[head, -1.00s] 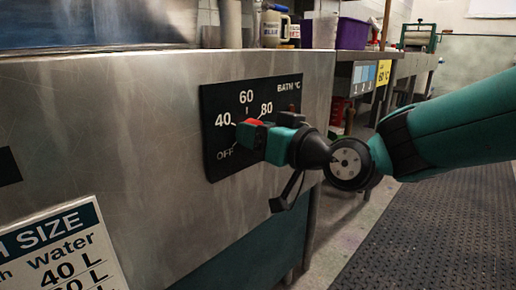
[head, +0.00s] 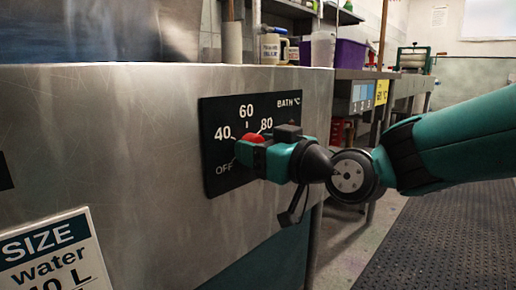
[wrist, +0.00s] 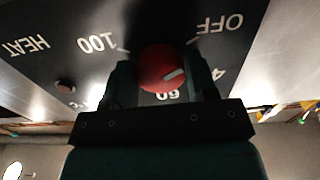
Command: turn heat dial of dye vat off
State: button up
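The heat dial (head: 252,138) is a red round knob on the black control panel (head: 225,112) of the dye vat (head: 130,130). In the wrist view the dial (wrist: 160,66) lies between the two fingers, and its white mark points roughly toward the 40. That view is turned, so OFF reads upside down at the upper right. My gripper (head: 258,143) is at the panel with one finger on either side of the dial; it also shows in the wrist view (wrist: 166,82). The fingers stand apart, close beside the dial; firm contact is not clear. The near finger hides part of the dial in the head view.
A size sign (head: 50,255) is on the vat front at the lower left. A bench with a purple bin (head: 349,53) stands behind to the right. A dark floor mat (head: 445,245) lies clear at the right.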

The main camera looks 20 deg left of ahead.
jog(key=o, duration=0.3)
jog(key=v, duration=1.7)
jog(key=shift+s+d, duration=0.1)
jog(key=shift+d, duration=0.1)
